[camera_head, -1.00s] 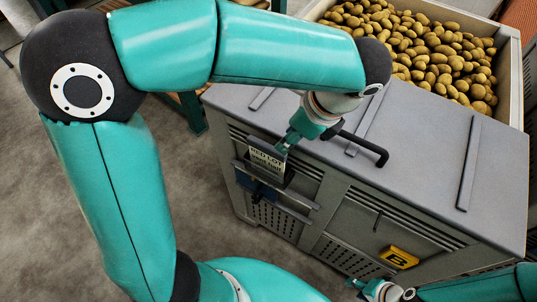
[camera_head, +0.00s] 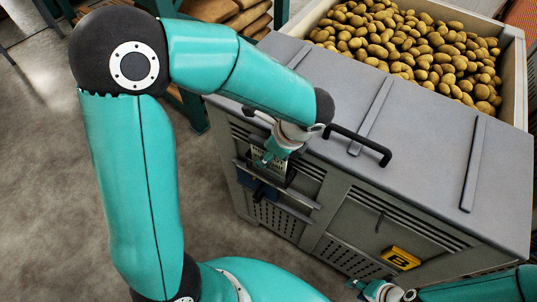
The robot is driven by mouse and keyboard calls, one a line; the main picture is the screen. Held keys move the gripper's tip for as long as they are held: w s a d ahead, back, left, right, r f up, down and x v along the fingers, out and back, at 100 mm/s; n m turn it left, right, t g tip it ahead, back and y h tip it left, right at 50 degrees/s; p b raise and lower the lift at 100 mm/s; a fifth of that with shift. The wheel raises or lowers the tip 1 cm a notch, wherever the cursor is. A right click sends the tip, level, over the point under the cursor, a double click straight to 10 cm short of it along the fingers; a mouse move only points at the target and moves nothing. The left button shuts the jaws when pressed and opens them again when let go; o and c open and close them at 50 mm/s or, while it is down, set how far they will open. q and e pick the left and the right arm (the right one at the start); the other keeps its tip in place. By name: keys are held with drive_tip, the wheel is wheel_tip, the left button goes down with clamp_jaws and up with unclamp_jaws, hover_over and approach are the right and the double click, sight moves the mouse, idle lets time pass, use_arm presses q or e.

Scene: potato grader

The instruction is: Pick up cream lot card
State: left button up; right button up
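The cream lot card (camera_head: 260,141) stands in a dark holder (camera_head: 287,178) on the front of the grey cabinet. Only a small pale part of it shows; my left gripper covers the rest. My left gripper (camera_head: 266,160) is in front of the card, fingers pointing down and left. I cannot tell whether its fingers are apart or closed, or whether they touch the card. My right gripper (camera_head: 356,288) is low at the bottom right, away from the card, with its fingertips apart and nothing between them.
The grey cabinet (camera_head: 425,140) has a black bar handle (camera_head: 358,144) on its top, close to my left wrist. A yellow label box (camera_head: 401,258) is on its front. A blue item (camera_head: 258,188) sits below the holder. A potato bin (camera_head: 515,75) stands behind.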

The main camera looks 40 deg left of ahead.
use_arm(q)
drive_tip(key=shift+f, duration=0.1)
clamp_jaws()
idle(0.6)
